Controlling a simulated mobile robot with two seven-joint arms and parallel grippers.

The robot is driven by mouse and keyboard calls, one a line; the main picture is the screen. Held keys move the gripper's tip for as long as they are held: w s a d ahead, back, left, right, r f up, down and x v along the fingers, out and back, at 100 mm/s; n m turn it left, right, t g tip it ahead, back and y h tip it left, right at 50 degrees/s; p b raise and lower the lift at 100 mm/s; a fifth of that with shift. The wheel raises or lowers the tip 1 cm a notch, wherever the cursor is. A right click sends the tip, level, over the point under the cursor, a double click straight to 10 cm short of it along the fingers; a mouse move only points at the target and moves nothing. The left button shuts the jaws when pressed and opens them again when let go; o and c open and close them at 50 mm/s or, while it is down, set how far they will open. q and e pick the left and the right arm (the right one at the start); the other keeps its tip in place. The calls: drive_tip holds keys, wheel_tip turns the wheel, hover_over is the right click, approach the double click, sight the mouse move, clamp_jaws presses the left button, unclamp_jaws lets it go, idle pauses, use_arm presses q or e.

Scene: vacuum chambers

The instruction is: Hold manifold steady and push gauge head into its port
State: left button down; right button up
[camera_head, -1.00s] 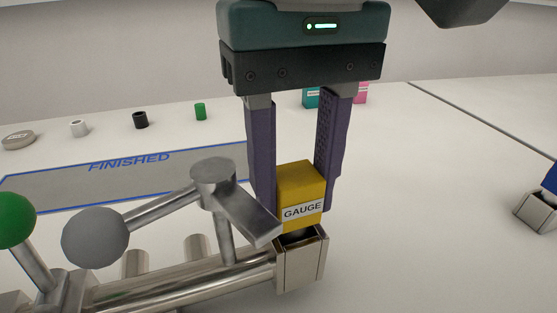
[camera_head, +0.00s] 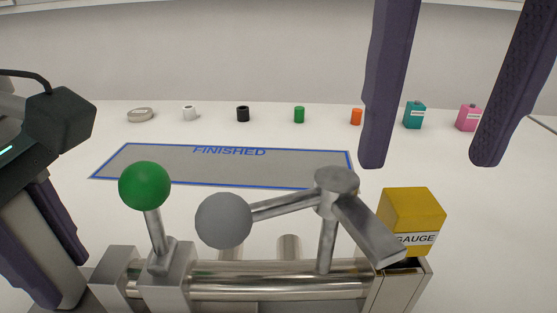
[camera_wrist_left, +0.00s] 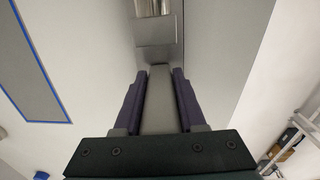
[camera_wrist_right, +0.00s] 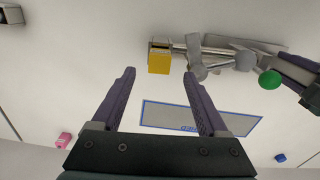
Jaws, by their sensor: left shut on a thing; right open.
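The metal manifold (camera_head: 210,286) lies across the front of the head view, with a square port (camera_head: 401,284) at its right end. The yellow gauge head (camera_head: 411,208), labelled GAUGE, stands upright at the port's mouth; how deep it sits I cannot tell. My right gripper (camera_head: 430,165) is open and empty above the gauge head, apart from it. In the right wrist view the gauge head (camera_wrist_right: 159,63) shows just beyond the fingertips. My left gripper (camera_head: 68,265) is at the manifold's left end; the left wrist view shows it shut on a grey bar of the manifold (camera_wrist_left: 157,100).
A lever with a grey ball (camera_head: 223,220) reaches close to the gauge head. A green ball handle (camera_head: 145,186) rises at the left. Behind lies the blue-edged FINISHED area (camera_head: 270,172), empty. Several small parts stand along the back, including a teal bottle (camera_head: 414,115).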

use_arm(q)
drive_tip(key=shift+f, duration=0.15)
use_arm(e)
wheel_tip(320, 180, up, 5)
drive_tip(key=shift+f, duration=0.1)
use_arm(q)
drive_tip(key=shift+c, duration=2)
unclamp_jaws()
use_arm(e)
drive_tip(key=shift+d, duration=0.1)
use_arm(q)
drive_tip(key=shift+r, duration=0.25)
wheel_tip(320, 180, up, 12)
drive_tip(key=shift+f, duration=0.15)
drive_tip(key=shift+s, duration=0.1)
use_arm(e)
drive_tip(key=shift+s, duration=0.1)
